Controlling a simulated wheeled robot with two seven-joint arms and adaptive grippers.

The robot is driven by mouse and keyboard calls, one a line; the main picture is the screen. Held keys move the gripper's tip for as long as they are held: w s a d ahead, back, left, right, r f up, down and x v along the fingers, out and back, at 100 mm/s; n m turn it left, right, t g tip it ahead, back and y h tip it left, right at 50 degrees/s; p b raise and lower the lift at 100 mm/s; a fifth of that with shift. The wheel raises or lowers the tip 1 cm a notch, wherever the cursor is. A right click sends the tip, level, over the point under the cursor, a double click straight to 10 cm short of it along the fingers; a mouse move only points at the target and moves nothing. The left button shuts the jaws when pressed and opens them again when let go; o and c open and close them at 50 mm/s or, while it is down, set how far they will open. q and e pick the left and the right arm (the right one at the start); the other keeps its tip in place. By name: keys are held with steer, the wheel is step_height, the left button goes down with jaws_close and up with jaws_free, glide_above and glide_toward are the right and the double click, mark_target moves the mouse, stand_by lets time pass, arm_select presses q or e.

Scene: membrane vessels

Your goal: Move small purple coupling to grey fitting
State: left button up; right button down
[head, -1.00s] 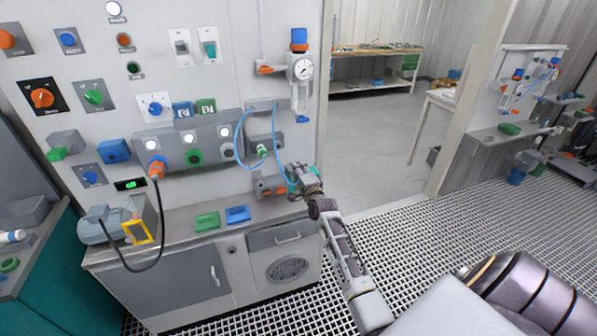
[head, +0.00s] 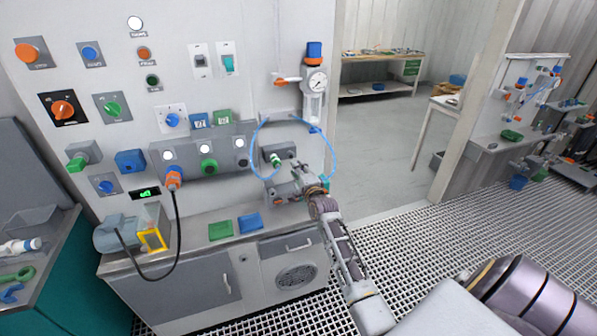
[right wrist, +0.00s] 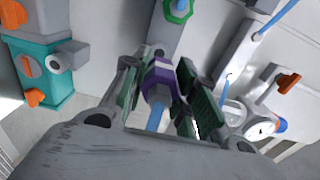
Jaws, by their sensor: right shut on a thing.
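My right gripper (head: 299,168) is in front of the lower right of the wall panel. In the right wrist view its fingers (right wrist: 160,88) are shut around the small purple coupling (right wrist: 159,78), one on each side. A blue hose (right wrist: 156,116) runs from the coupling towards the camera. A short grey end (right wrist: 160,51) shows just beyond the coupling; I cannot tell whether it is part of the coupling or the grey fitting. The coupling is too small to make out in the head view. My left gripper is not in view.
A green coupling (head: 276,160) with a looping blue hose sits on a grey block close left of my gripper; it also shows in the right wrist view (right wrist: 178,9). A gauge (head: 317,81) is above. Green (head: 220,230) and blue (head: 249,223) trays lie on the bench.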

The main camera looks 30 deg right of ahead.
mark_target(291, 156)
steer(key=shift+s+d, duration=0.1)
steer(key=shift+d, duration=0.1)
steer(key=shift+a, duration=0.1)
steer(key=shift+w, duration=0.25)
steer(key=shift+b+x, duration=1.95)
steer(key=shift+x, duration=0.75)
steer(key=shift+p, duration=0.75)
stand_by(1.1)
steer(key=shift+w, duration=0.55)
stand_by(0.8)
steer(key=c, duration=1.1)
jaws_free()
steer(key=shift+o, duration=0.2)
